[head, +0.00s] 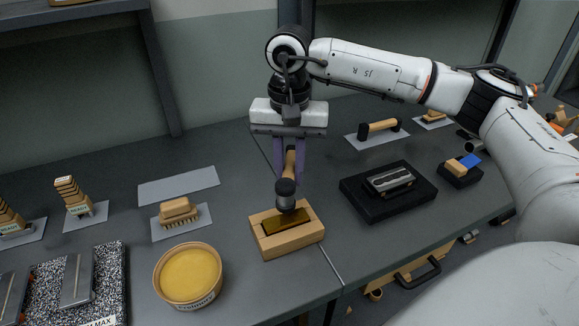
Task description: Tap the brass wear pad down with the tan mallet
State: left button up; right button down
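The brass wear pad (287,224) lies in the recess of a light wooden block (292,246) on the grey bench. The tan mallet (289,164) has a tan handle and a dark grey head. My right gripper (289,172) hangs over the block, its purple fingers shut on the mallet's handle. The mallet's head is at the bottom, over the far part of the pad, and hides some of it. I cannot tell whether the head touches the pad. My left gripper is not in view.
A round tub of yellow material (188,273) stands left of the block. A tan brush (179,212) lies on a grey mat behind the tub. A black tray (389,207) with a metal part is to the right. An empty grey mat (178,186) lies at the back left.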

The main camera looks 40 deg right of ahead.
jog(key=shift+r, duration=0.1)
jog(key=shift+f, duration=0.3)
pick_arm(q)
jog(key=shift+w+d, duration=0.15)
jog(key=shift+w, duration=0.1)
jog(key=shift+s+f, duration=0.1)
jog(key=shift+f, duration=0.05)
